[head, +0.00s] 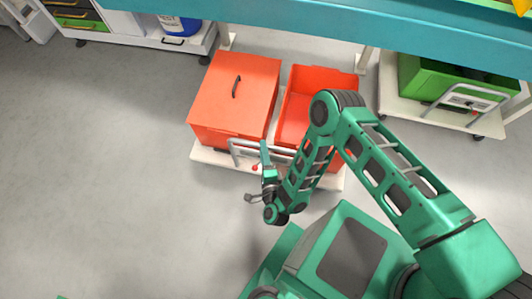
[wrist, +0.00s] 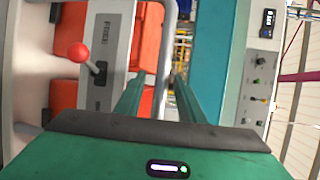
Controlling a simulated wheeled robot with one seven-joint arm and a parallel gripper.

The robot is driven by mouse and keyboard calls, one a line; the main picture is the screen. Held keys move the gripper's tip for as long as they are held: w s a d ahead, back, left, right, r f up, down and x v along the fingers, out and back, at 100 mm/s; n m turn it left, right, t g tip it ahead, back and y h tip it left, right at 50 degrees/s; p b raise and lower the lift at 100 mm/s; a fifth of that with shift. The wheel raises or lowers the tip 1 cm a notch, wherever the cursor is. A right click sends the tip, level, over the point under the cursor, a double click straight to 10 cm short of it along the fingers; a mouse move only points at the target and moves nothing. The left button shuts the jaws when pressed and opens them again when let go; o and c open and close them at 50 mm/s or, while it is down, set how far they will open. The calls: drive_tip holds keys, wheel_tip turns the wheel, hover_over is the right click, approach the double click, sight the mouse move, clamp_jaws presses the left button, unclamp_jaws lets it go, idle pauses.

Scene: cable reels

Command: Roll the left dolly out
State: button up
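The left dolly (head: 208,155) has a pale base and stands under a teal beam. It carries a closed orange-red box (head: 235,90) and an open orange-red bin (head: 295,110). Its grey handle (head: 236,148) rises at the near side and also shows in the wrist view (wrist: 166,55). A lever with a red knob (wrist: 80,52) sits beside it on a grey panel. My gripper (head: 264,148) is at the handle. In the wrist view its two green fingers (wrist: 159,76) are apart, with the bar seen between them; I cannot tell if they touch it.
A second dolly (head: 400,102) with a green crate (head: 440,80) stands at the right. A cart (head: 135,35) with a blue drum (head: 182,26) is at the upper left. The teal beam (head: 300,20) crosses above the dollies. Grey floor (head: 100,190) is clear at the left.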

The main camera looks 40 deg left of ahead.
drive_tip(key=shift+v, duration=2.45)
drive_tip(key=shift+s, duration=0.1)
